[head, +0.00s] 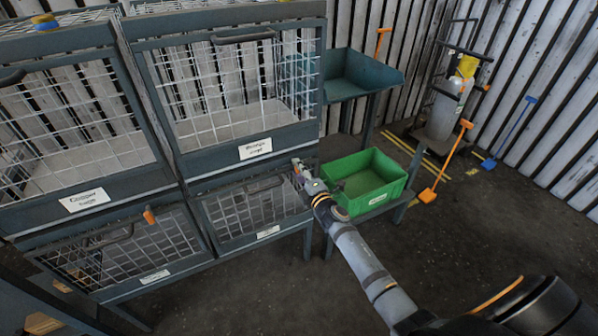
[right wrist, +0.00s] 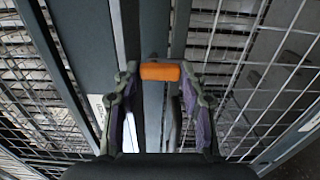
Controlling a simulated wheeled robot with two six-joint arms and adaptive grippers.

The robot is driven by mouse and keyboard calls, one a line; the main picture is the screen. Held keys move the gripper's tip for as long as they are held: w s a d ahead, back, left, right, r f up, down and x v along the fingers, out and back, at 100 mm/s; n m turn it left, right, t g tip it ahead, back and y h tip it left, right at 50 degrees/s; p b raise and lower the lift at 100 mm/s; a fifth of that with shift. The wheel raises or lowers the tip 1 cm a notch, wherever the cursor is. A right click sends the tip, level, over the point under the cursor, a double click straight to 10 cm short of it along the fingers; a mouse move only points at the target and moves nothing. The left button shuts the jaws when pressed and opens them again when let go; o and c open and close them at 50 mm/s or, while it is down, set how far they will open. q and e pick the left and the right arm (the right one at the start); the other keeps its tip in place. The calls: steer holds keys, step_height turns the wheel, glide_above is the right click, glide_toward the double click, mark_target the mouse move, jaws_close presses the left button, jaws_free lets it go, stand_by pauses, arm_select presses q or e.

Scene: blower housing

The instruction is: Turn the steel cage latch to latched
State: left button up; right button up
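An orange latch handle (right wrist: 160,72) lies crosswise in the right wrist view, in front of dark grey cage framing. My right gripper (right wrist: 159,78) has its two fingers apart, one near each end of that handle. I cannot tell whether they touch it. In the head view my right gripper (head: 303,172) is at the upper right corner of the lower right steel cage (head: 250,212) and hides that latch. Another orange latch (head: 149,215) shows on the lower left cage (head: 150,252), tilted slightly. My left gripper is not in view.
Upper cages (head: 235,85) with labels stand above the lower ones. A green bin (head: 365,180) sits on a low stand close right of my gripper. An orange shovel (head: 445,165) and a hand truck (head: 445,100) stand farther back. Floor at front right is free.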

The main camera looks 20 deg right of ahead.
steer(key=o, duration=0.4)
